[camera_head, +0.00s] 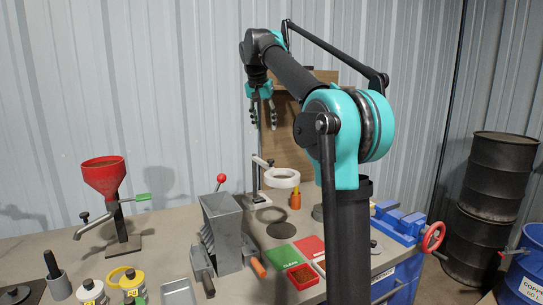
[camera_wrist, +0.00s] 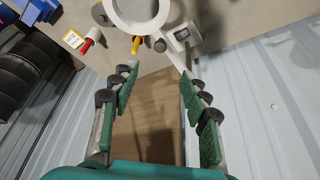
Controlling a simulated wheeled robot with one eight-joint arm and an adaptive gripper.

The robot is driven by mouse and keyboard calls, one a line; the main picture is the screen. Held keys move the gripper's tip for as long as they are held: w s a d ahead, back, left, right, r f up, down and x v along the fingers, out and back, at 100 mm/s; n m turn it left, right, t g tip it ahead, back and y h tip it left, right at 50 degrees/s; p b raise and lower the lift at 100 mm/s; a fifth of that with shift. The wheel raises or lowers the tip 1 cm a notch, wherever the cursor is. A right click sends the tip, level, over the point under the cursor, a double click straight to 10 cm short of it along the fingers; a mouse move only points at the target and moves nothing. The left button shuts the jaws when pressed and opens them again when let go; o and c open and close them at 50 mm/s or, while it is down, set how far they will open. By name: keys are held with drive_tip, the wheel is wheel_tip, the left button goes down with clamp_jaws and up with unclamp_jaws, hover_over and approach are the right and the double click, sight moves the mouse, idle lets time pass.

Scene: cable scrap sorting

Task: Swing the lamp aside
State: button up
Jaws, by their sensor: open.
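The lamp is a white ring head (camera_head: 283,178) on a short arm from an upright post (camera_head: 255,178) with a pale base on the bench. In the wrist view the ring (camera_wrist: 137,30) shows at the top, partly cut off by the frame edge. My gripper (camera_head: 264,122) is open and empty, fingers pointing down, in the air above the lamp and in front of the wall. In the wrist view my gripper's fingers (camera_wrist: 157,72) are spread wide with nothing between them, and the ring lies beyond the fingertips, apart from them.
An orange-handled tool (camera_head: 295,199) stands beside the lamp. A grey machine (camera_head: 226,235) with a red-knobbed lever and a red funnel (camera_head: 104,176) on a stand are to the left. A blue vise (camera_head: 400,222) is at the right. A wooden board (camera_head: 285,150) stands behind.

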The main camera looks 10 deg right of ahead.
approach(271, 160)
drive_tip(key=x, duration=0.8)
drive_tip(key=shift+w+f, duration=0.15)
drive_tip(key=shift+w, duration=0.05)
clamp_jaws()
idle(0.3)
